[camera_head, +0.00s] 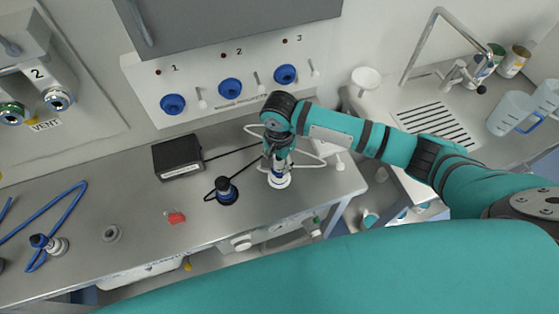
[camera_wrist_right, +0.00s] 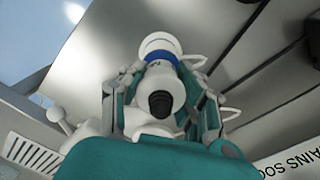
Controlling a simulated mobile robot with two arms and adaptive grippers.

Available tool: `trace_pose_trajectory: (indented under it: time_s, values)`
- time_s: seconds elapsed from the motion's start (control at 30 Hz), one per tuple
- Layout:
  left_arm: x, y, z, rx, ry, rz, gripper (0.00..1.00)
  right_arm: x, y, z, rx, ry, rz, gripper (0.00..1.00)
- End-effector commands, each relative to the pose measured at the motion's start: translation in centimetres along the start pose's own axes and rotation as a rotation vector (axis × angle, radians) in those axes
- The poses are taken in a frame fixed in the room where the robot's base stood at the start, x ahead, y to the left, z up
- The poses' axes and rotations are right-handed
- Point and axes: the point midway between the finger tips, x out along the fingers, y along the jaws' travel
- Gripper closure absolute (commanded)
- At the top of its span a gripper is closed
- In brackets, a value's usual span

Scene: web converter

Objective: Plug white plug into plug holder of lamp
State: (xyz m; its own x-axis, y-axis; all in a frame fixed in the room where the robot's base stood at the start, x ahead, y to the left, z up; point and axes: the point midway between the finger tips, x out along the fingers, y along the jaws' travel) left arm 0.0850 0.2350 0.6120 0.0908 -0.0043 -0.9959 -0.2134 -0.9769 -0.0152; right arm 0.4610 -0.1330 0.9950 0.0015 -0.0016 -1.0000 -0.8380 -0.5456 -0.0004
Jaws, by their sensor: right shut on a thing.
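The white plug (camera_wrist_right: 163,82) has a blue band and a dark end, and it shows between the fingers in the right wrist view. My right gripper (camera_head: 279,158) points down at the right part of the steel bench and is shut on the plug. A white round base (camera_head: 280,181) shows under the gripper; it also shows beyond the plug in the wrist view (camera_wrist_right: 159,44). I cannot tell whether plug and base are separate or joined. A white cable (camera_head: 312,160) loops around the gripper. I cannot identify the lamp. My left gripper is not in view.
A black plug (camera_head: 226,190) stands on the bench, with a black box (camera_head: 177,157) behind it. A red piece (camera_head: 176,218), grey ring (camera_head: 112,233) and blue-cabled plug (camera_head: 52,244) lie leftward. A panel (camera_head: 210,106) with blue sockets stands behind. A sink (camera_head: 437,122) is right.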

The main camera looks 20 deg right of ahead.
Motion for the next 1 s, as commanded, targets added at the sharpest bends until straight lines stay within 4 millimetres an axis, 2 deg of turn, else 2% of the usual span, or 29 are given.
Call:
trace_pose_trajectory:
  time_s: [1.0]
  values:
    - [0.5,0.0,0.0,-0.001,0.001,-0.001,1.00,1.9,0.0,0.0,0.000,0.000,0.000,1.00]
